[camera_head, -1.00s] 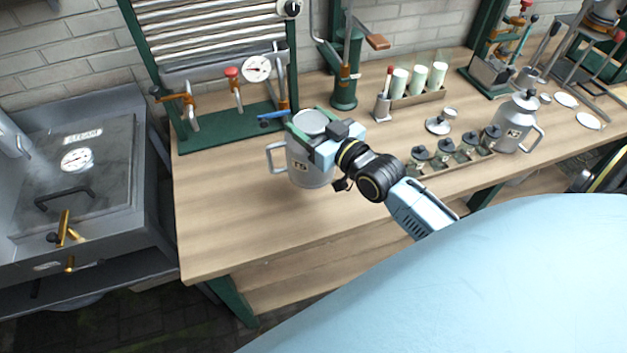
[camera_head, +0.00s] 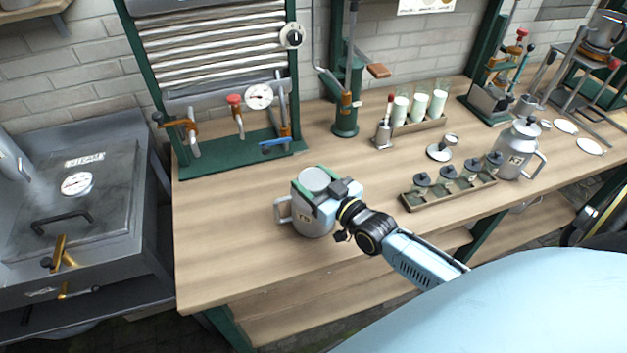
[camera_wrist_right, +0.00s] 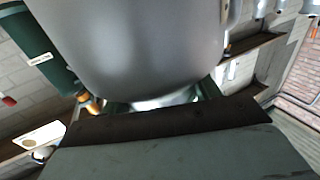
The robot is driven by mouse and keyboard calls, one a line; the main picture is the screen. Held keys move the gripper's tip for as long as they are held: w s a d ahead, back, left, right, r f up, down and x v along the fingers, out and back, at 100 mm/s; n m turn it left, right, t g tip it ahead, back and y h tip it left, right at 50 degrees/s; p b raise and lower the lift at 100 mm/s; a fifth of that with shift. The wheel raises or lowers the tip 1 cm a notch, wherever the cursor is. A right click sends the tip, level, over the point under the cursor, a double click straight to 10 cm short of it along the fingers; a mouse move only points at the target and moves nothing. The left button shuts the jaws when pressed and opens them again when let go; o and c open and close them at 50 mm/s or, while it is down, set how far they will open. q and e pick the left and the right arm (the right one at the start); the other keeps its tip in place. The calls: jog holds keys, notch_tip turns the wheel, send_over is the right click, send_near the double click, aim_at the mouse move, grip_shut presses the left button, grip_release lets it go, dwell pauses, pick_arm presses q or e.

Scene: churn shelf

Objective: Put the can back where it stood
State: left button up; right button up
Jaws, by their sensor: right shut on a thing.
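A grey metal can (camera_head: 312,222) with a side handle and a small label is upright in my right gripper (camera_head: 315,192) at the middle of the bench. The green-edged fingers close around its upper part, below the round top. I cannot tell whether its base touches the wood. In the right wrist view the can (camera_wrist_right: 140,40) fills the upper middle and hides much behind it. A second lidded grey can (camera_head: 517,155) with a label and handle stands at the bench's right. My left gripper is out of view.
A rack of small dark-topped jars (camera_head: 450,182) lies right of the held can. Behind are white-filled glasses (camera_head: 420,106) and a green stand with a gauge (camera_head: 259,96). A grey steam box (camera_head: 75,190) stands left. Bare wood (camera_head: 225,220) lies left of the held can.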

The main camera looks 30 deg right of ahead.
jog(key=o, duration=1.1)
jog(key=shift+f, duration=0.2)
jog(key=o, duration=0.5)
jog(key=shift+r, duration=0.1)
jog(key=shift+r, duration=0.15)
jog(key=s, duration=0.4)
jog(key=s+d, duration=0.1)
jog(key=s, duration=0.3)
jog(key=s+d, duration=0.1)
jog(key=s, duration=0.3)
jog(key=shift+a, duration=0.15)
